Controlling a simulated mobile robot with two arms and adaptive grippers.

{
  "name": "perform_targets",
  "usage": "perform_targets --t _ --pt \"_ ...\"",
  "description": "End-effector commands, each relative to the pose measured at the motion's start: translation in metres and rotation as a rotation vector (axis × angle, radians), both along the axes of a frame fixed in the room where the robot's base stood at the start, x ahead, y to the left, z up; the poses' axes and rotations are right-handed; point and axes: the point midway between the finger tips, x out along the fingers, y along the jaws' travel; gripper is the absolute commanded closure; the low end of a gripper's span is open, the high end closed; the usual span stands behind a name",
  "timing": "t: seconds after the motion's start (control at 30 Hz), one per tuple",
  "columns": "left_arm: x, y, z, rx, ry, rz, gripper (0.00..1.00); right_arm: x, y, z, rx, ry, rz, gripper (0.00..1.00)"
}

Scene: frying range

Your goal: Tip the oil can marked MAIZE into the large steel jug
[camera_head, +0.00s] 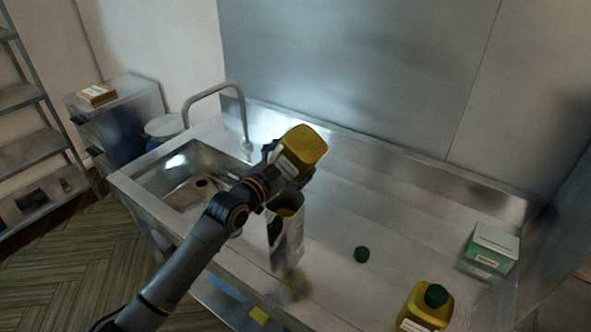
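A yellow oil can (304,146) with a white label is held tipped over the large steel jug (285,243), its base up toward the right. The label is too small to read, and its mouth is hidden behind my gripper and the jug's rim. My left gripper (285,169) is shut on this can. The jug stands upright on the steel counter below it, and its opening looks yellowish inside. A second yellow can (428,308) with a dark green cap stands at the front right; its label is not readable. My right gripper is not in view.
A loose dark green cap (362,254) lies on the counter right of the jug. A green and white box (490,249) stands at the right end. A sink (190,182) with a curved tap (214,88) is at left. The back middle of the counter is clear.

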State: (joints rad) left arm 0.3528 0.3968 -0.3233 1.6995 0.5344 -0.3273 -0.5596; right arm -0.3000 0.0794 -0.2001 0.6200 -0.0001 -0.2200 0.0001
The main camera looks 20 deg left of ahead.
Motion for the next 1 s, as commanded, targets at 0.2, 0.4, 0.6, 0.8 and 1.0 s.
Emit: perform_targets --t 0.2,0.4,0.6,0.8,1.0 --pt "0.0 0.001 0.012 0.465 -0.187 -0.001 0.63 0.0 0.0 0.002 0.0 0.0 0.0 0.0" --pt "0.0 0.001 0.022 0.906 -0.36 -0.002 0.63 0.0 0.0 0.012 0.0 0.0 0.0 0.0" --pt "0.0 0.001 0.032 1.353 -0.536 -0.002 0.63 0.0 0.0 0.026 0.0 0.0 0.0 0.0" --pt "0.0 0.001 0.043 1.807 -0.716 -0.001 0.63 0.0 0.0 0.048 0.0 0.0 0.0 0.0" --pt "0.001 0.001 0.048 2.276 -0.901 0.003 0.63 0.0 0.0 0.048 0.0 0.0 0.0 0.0"
